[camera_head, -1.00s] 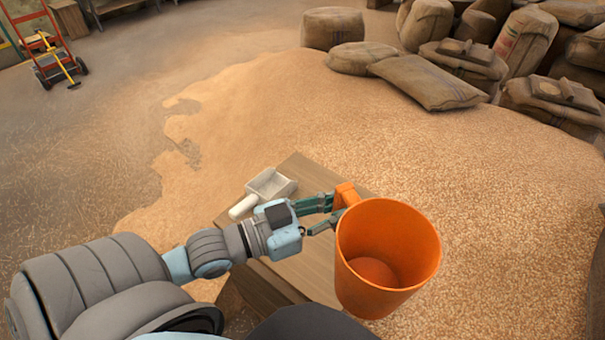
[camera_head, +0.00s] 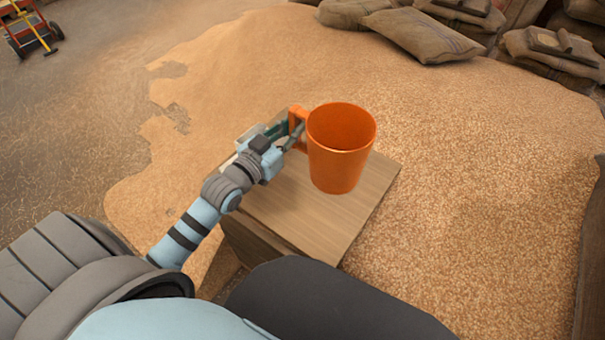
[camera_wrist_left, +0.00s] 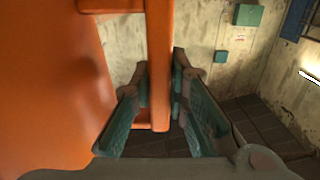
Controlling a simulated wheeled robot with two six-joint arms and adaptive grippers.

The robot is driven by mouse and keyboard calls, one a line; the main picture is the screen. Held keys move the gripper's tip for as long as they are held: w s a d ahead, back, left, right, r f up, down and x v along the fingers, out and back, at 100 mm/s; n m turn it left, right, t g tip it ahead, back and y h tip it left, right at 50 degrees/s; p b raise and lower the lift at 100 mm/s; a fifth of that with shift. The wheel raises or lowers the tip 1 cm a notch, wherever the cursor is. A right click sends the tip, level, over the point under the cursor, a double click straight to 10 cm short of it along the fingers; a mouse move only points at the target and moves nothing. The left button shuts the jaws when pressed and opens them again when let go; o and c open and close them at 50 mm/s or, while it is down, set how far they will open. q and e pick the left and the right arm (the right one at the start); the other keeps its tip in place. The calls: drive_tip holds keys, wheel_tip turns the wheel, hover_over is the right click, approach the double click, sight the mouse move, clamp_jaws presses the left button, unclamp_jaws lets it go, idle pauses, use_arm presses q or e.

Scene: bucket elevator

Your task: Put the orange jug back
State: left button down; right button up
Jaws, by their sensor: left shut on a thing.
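The orange jug (camera_head: 340,150) is upright over the wooden box top (camera_head: 305,215) in the head view. I cannot tell whether its base touches the wood. My left gripper (camera_head: 296,132) comes in from the left and is shut on the jug's handle. In the left wrist view the jug (camera_wrist_left: 45,90) fills the left side, and its handle (camera_wrist_left: 159,60) stands between the two green fingers of my left gripper (camera_wrist_left: 160,105). My right gripper is not in view.
The white scoop is mostly hidden behind my left gripper. Spilled grain (camera_head: 480,170) surrounds the wooden box. Sacks (camera_head: 425,35) lie at the back, and a red hand truck (camera_head: 28,30) stands at the far left. The box top is bare in front of the jug.

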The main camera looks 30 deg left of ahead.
sight(295, 148)
use_arm(q)
wheel_tip(295, 148, down, 7)
drive_tip(key=b, duration=0.3)
drive_tip(key=shift+w+f+b, duration=0.1)
drive_tip(key=shift+b, duration=0.25)
wheel_tip(295, 148, down, 4)
drive_tip(key=b, duration=0.3)
drive_tip(key=shift+b, duration=0.3)
drive_tip(key=shift+r+p, duration=0.2)
drive_tip(key=shift+p, duration=0.1)
drive_tip(key=shift+f, duration=0.15)
drive_tip(key=c, duration=1.6)
unclamp_jaws()
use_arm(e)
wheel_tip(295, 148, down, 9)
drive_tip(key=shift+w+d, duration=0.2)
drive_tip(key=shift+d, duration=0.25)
